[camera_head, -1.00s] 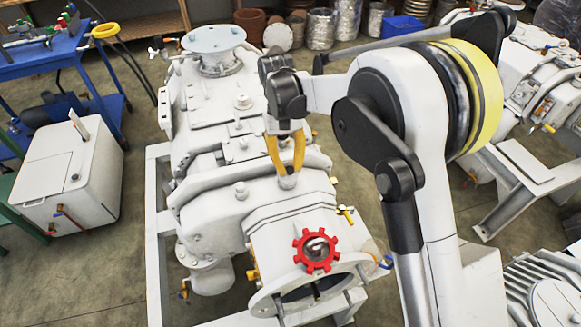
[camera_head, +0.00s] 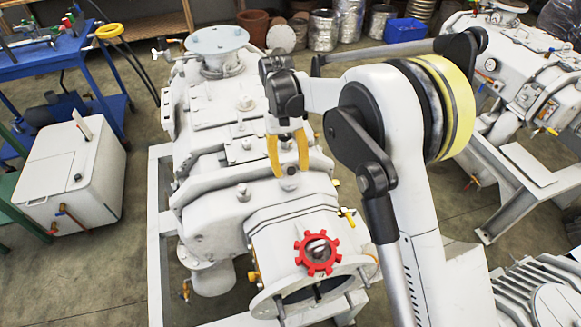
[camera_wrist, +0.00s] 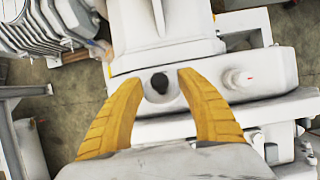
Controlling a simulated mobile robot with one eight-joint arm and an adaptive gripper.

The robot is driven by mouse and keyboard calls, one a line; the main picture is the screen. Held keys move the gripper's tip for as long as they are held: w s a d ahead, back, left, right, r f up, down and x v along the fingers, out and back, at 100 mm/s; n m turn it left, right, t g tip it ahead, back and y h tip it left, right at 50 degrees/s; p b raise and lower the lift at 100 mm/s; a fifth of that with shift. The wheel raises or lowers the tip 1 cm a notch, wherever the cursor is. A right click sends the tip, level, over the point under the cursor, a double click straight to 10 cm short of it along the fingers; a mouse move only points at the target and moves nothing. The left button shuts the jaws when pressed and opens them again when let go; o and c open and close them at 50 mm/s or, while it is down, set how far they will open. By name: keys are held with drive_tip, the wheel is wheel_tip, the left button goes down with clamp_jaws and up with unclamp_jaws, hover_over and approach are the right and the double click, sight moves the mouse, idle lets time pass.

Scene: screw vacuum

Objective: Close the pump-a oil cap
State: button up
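The white pump (camera_head: 215,208) stands in the middle of the head view. My gripper (camera_head: 289,175) is over its top housing, yellow fingers pointing down and apart. A small dark round spot, seemingly the open oil port (camera_head: 291,170), shows between the fingers. I see no separate cap on the port. A white knob-like cap (camera_wrist: 237,79) sits beside it, apart from the fingers.
A red handwheel (camera_head: 317,252) is on the pump's near end. A white box (camera_head: 72,178) stands at left beside a blue cart (camera_head: 48,58). A second pump (camera_head: 525,70) is at right. Open floor lies left of the pump frame (camera_head: 156,235).

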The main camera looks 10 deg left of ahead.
drive_tip(key=shift+r, duration=0.1)
drive_tip(key=v, duration=1.1)
drive_tip(key=shift+w+r, duration=0.2)
drive_tip(key=shift+r, duration=0.15)
drive_tip(key=shift+a, duration=0.15)
drive_tip(key=s+d+t+y+p, duration=0.5)
drive_tip(key=s+t+p, duration=0.2)
drive_tip(key=s+t, duration=0.15)
drive_tip(key=shift+g, duration=0.25)
drive_tip(key=b+x, duration=0.1)
drive_tip(key=x, duration=0.4)
drive_tip(key=b+x, duration=0.2)
drive_tip(key=x, duration=0.4)
drive_tip(key=shift+s+d+f+b, duration=0.1)
drive_tip(key=shift+d+f+b, duration=0.05)
drive_tip(key=shift+d+b, duration=0.15)
